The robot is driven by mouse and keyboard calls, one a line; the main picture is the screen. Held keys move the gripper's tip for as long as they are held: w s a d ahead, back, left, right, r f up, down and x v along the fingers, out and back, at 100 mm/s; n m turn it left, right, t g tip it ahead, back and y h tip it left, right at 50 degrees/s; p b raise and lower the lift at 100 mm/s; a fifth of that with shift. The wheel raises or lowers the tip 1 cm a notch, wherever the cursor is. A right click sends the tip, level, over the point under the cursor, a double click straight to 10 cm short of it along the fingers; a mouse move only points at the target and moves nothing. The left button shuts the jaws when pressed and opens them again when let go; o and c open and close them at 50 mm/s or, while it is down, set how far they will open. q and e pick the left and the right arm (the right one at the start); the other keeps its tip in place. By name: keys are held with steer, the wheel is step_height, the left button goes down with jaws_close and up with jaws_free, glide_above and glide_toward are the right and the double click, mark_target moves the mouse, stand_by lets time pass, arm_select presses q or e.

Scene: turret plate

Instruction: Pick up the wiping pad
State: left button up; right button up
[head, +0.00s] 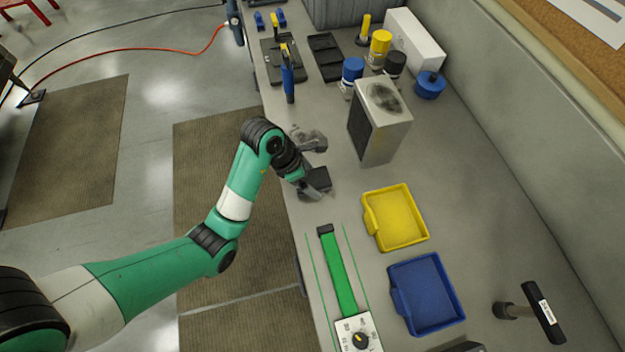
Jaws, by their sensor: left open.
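My left gripper (313,161) is open near the left edge of the workbench, and its jaws show no object between them. One finger is grey; the other shows a dark face. I cannot pick out the wiping pad with certainty; it may be hidden by the gripper or be one of the dark flat items. A light grey block (392,140) with a dark smudge on its top and a dark side panel stands right of and beyond the gripper, apart from it. My right gripper is not in view.
A yellow tray (397,217) and a blue tray (427,294) stand nearer on the workbench (480,200). A green strip (339,272) lies left of them. A hammer (543,312) is at right. Bottles, a blue-handled tool (288,82) and dark plates (326,56) are farther back.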

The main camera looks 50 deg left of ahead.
arm_select(q)
steer(key=shift+f, duration=0.25)
stand_by(0.4)
